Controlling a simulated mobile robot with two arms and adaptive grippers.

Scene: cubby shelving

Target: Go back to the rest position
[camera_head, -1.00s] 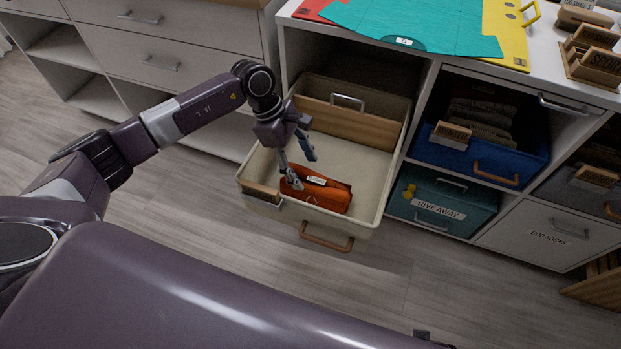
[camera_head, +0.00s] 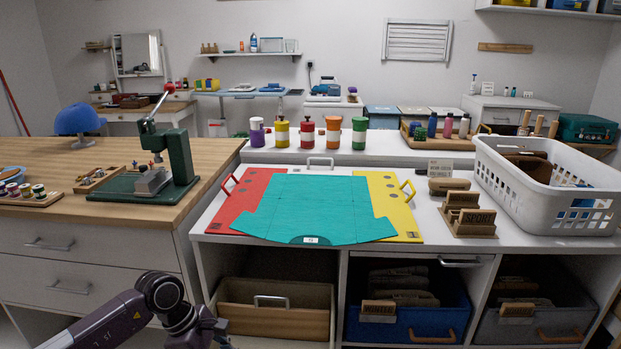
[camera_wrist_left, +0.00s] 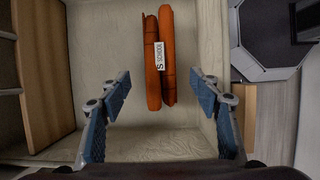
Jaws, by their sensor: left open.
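My left arm enters the head view at the bottom left; its wrist shows at the lower edge and its fingertips are cut off. In the left wrist view my left gripper (camera_wrist_left: 160,110) is open and empty, its two blue-padded fingers wide apart. An orange folded item with a "SCHOOL" tag (camera_wrist_left: 167,90) lies in the beige bin (camera_wrist_left: 90,140), beyond and between the fingers, apart from them. In the head view the beige bin (camera_head: 262,318) shows in the left cubby; its inside is mostly hidden. My right gripper is in neither view.
The counter holds a teal cloth (camera_head: 315,205) on a red and yellow board, wooden label blocks (camera_head: 468,215) and a white laundry basket (camera_head: 548,195). A green press (camera_head: 165,165) stands on the wooden worktop at left. Blue (camera_head: 405,318) and grey (camera_head: 525,325) bins fill the other cubbies.

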